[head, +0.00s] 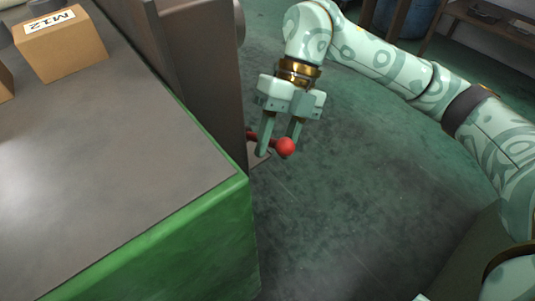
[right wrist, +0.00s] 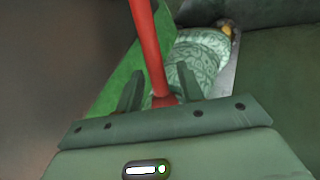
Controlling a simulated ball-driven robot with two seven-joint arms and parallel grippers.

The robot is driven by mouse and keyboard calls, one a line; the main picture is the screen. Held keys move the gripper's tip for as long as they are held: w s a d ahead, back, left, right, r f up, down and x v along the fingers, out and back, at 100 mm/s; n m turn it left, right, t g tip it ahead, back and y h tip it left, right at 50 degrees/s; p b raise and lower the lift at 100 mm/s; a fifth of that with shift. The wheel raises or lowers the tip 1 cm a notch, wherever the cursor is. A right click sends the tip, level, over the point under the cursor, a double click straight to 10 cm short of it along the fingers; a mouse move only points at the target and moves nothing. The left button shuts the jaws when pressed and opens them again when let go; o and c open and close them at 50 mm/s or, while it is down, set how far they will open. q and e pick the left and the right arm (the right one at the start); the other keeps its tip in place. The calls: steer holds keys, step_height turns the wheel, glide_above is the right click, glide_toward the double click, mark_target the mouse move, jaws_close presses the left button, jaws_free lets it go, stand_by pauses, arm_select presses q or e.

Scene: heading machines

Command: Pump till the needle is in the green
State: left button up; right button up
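A red pump lever with a round red ball knob (head: 286,146) sticks out from beside the green-edged machine. My right gripper (head: 279,143) points down at the lever, one finger on each side of it near the knob. In the right wrist view, the red rod (right wrist: 150,45) runs between my two fingers (right wrist: 160,88), with a gap beside it, so the gripper looks open around it. The gauge and its needle are not in view. My left gripper is not in view.
A grey bench top (head: 110,160) with a green edge (head: 160,240) fills the left, with a brown upright panel (head: 205,80) beside the lever. A cardboard box marked M12 (head: 62,50) stands on it. The green floor (head: 350,190) is clear. A shelf (head: 490,25) stands behind.

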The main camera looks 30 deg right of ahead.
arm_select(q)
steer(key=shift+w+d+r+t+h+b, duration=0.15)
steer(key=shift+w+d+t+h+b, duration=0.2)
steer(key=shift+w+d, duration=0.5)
arm_select(e)
steer(key=shift+x, duration=1.2)
